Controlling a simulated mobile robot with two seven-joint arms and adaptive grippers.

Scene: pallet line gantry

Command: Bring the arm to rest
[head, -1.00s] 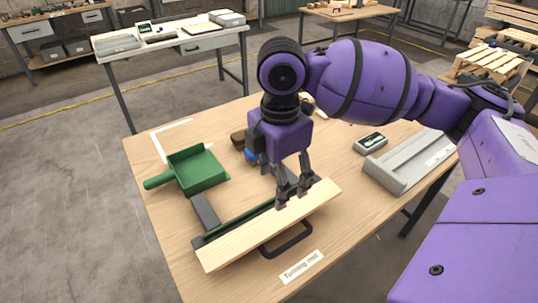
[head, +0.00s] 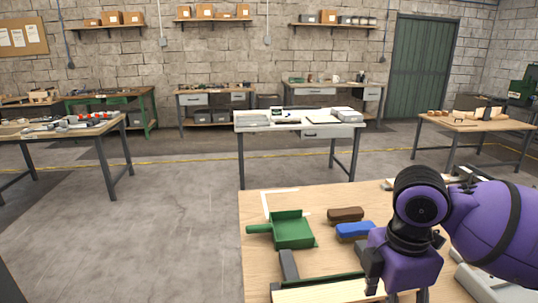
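My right arm comes in from the right, and its purple gripper (head: 398,293) points down over the near wooden table (head: 262,268). The dark fingers run to the bottom edge of the frame, so their tips and any grasp are hidden. A pale wooden board (head: 325,293) lies left of the gripper, cut off by the frame's bottom edge. My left gripper is out of view.
A green dustpan (head: 292,231), a brown brush (head: 346,214) and a blue brush (head: 355,231) lie on the table beyond the gripper. A grey tray (head: 488,285) is at right. A white bench (head: 345,130) stands farther back. Open floor lies left.

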